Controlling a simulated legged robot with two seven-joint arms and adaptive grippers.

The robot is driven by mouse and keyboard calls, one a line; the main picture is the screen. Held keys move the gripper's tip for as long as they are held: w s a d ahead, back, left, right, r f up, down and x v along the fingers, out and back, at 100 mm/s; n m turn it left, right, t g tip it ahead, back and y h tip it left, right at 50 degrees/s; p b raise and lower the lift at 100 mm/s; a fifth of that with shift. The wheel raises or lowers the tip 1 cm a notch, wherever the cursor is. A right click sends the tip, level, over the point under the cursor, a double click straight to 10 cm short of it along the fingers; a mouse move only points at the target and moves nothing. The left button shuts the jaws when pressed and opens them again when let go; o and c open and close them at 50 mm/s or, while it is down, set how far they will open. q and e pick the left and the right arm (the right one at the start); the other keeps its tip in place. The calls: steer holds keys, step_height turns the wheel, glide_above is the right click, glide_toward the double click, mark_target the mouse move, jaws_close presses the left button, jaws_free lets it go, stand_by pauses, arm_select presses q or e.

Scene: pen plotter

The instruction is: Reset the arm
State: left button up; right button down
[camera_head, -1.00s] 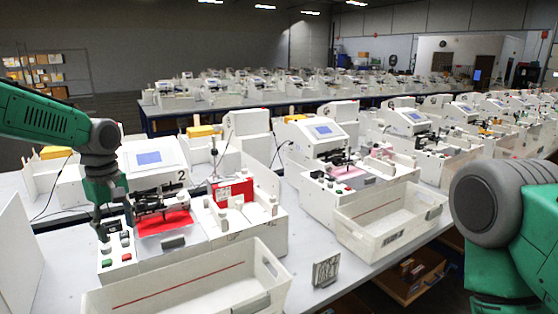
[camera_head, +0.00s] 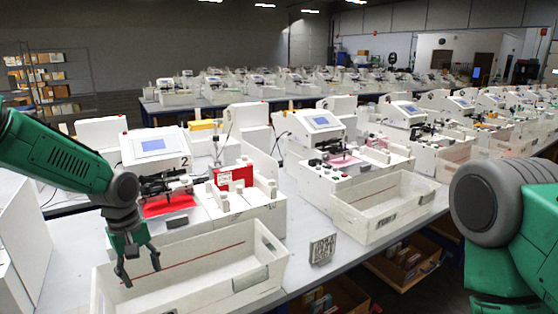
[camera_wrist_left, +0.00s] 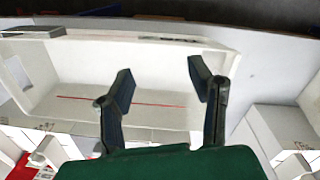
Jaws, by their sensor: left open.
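My left gripper (camera_head: 140,268) hangs from the green and grey left arm, fingers pointing down. It is open and empty, over the left part of the white bin with a red line (camera_head: 200,262). In the left wrist view the two dark fingers (camera_wrist_left: 152,85) are spread apart, with the same bin (camera_wrist_left: 75,88) behind them. My right arm's grey joint and green links show at the right edge of the head view; its gripper is out of frame.
A plotter machine marked 2 (camera_head: 152,146) with a red sheet (camera_head: 168,205) and red box (camera_head: 233,177) stands behind the bin. A second white bin (camera_head: 385,212) and a small grey plaque (camera_head: 322,249) are to the right. Several similar machines fill the tables behind.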

arm_select(q)
steer(key=s+d+f+m+b, duration=0.2)
steer(key=s+f, duration=0.3)
steer(key=f, duration=0.3)
steer(key=s+d+f+m+h+b, duration=0.1)
steer(key=s+d+f+b, duration=0.2)
steer(key=s+f, duration=0.35)
steer(key=s+d+f+m+b, duration=0.2)
steer(key=s+f, duration=0.2)
steer(key=f, duration=0.6)
steer(key=s+a+f+m+y+b, duration=0.1)
steer(key=s+f+b, duration=0.3)
steer(key=s, duration=0.6)
steer(key=s+a+f+m+y+b, duration=0.1)
steer(key=s+a+f+m+b, duration=0.1)
steer(key=s+f+m+b, duration=0.2)
steer(key=s+f, duration=0.3)
steer(key=s, duration=0.4)
steer(key=shift+f+t, duration=0.25)
steer(key=shift+t, duration=0.05)
steer(key=shift+a, duration=0.2)
steer(key=shift+w+a+f, duration=0.1)
steer(key=shift+a+f, duration=0.05)
steer(key=shift+a, duration=0.15)
steer(key=shift+d, duration=0.3)
steer(key=shift+a, duration=0.2)
